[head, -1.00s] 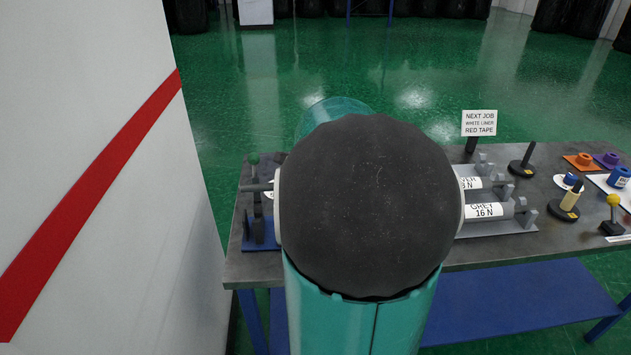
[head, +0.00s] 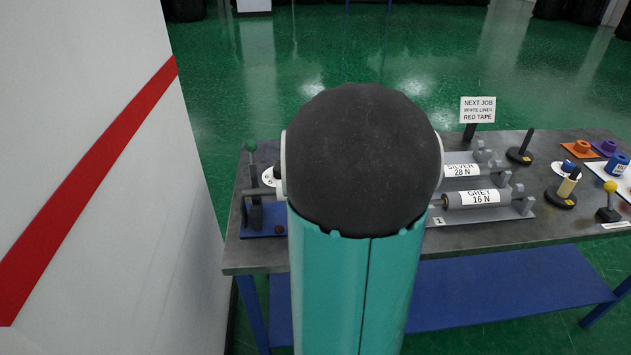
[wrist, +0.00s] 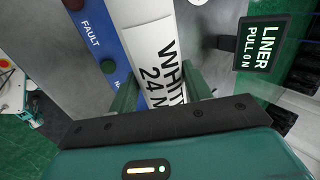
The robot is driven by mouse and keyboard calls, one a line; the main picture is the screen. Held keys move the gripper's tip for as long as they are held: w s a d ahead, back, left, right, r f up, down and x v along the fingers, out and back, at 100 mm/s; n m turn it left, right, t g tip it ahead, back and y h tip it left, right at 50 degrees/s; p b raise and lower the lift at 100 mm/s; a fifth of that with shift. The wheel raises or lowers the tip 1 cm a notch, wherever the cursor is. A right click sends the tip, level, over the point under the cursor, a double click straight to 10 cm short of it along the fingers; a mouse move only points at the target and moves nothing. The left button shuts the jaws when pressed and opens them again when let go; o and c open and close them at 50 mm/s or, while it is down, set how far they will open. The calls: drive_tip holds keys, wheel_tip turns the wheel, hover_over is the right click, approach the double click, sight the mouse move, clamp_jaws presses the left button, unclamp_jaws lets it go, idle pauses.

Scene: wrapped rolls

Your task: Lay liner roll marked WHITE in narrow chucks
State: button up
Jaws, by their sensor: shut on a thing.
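The liner roll marked WHITE (wrist: 155,55), with a white label reading WHITE 24 N, runs between the two green fingers of my gripper (wrist: 161,88) in the wrist view. The gripper is shut on it. A blue plate lettered FAULT (wrist: 92,28) lies beside the roll on the left. In the head view a blue base (head: 256,222) with a grey upright and green knob stands at the table's left end, partly behind my arm. My arm hides the gripper and the WHITE roll there. I cannot tell which fixture is the narrow chucks.
Rolls marked SILVER 28 N (head: 463,171) and GREY 16 N (head: 478,199) lie in grey stands right of my arm. A job sign (head: 477,110) stands behind. Tape rolls and posts fill the table's right. A white wall (head: 90,180) is close on the left.

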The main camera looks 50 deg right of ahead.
drive_tip(key=shift+f, duration=1.75)
drive_tip(key=shift+w, duration=0.1)
drive_tip(key=o, duration=1.5)
drive_tip(key=shift+f, duration=0.1)
drive_tip(key=v, duration=1.4)
drive_tip(key=shift+d, duration=0.1)
